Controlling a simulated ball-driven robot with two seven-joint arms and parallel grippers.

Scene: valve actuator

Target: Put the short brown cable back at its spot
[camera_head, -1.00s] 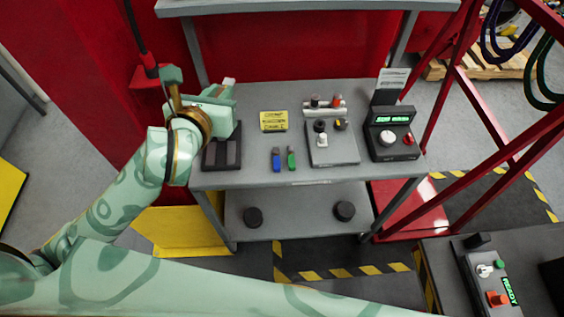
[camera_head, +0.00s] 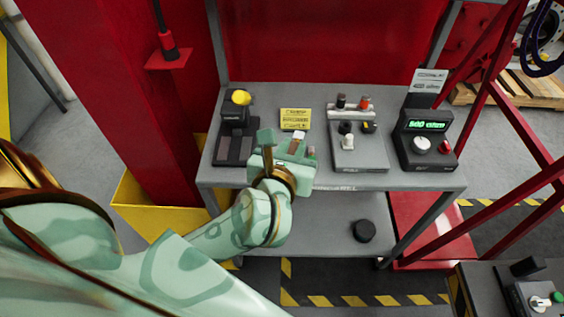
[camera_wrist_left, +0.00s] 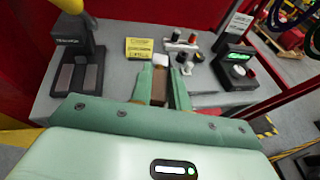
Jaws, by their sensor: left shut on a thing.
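My left gripper (camera_head: 287,148) is over the front part of the grey table (camera_head: 390,178), in front of the yellow label. In the left wrist view its fingers (camera_wrist_left: 161,75) are shut on a brown piece with a white end, which I take to be the short brown cable (camera_wrist_left: 159,88). The white end also shows above the fingers in the head view. The cable's lower part and the table just under the gripper are hidden. My right gripper is not in view.
A dark stand with a yellow top (camera_head: 236,150) is left of the gripper. The yellow label (camera_head: 295,118) lies behind it. A grey panel with knobs (camera_head: 358,155) and a black box with a green display (camera_head: 426,140) stand to the right. A red post (camera_head: 135,100) rises at left.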

